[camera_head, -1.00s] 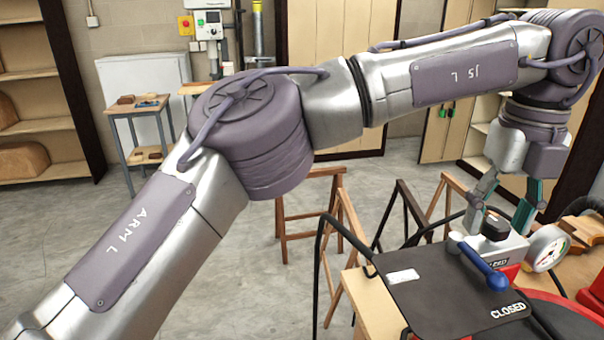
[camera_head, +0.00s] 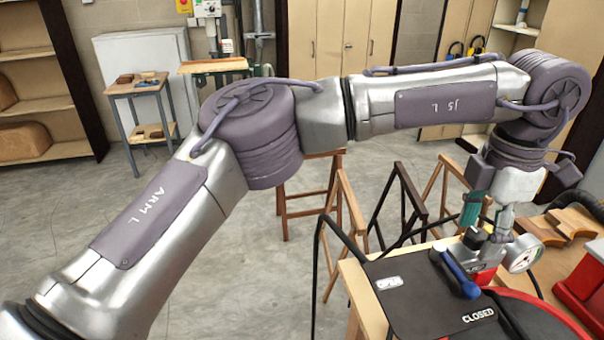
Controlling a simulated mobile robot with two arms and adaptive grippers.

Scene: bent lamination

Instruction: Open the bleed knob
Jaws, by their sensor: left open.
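The black bleed knob (camera_head: 475,238) sits on top of a small grey and red pump block (camera_head: 488,262). My left gripper (camera_head: 487,226) points down over this block with its fingers apart and empty. One teal-sided finger is just above and behind the knob, and the other finger is to its right. I cannot tell whether either finger touches the knob. A round pressure gauge (camera_head: 524,254) is right of the block. In front, a lever with a blue handle (camera_head: 461,278) lies over a black plate (camera_head: 415,312) marked "CLOSED". My right gripper is not in view.
The black plate sits at the corner of a wooden table (camera_head: 355,290). Black hoses (camera_head: 322,245) loop at its left. Curved wooden pieces (camera_head: 560,225) and a red object (camera_head: 585,290) are at the right. Trestles (camera_head: 340,200) stand behind. The floor at left is clear.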

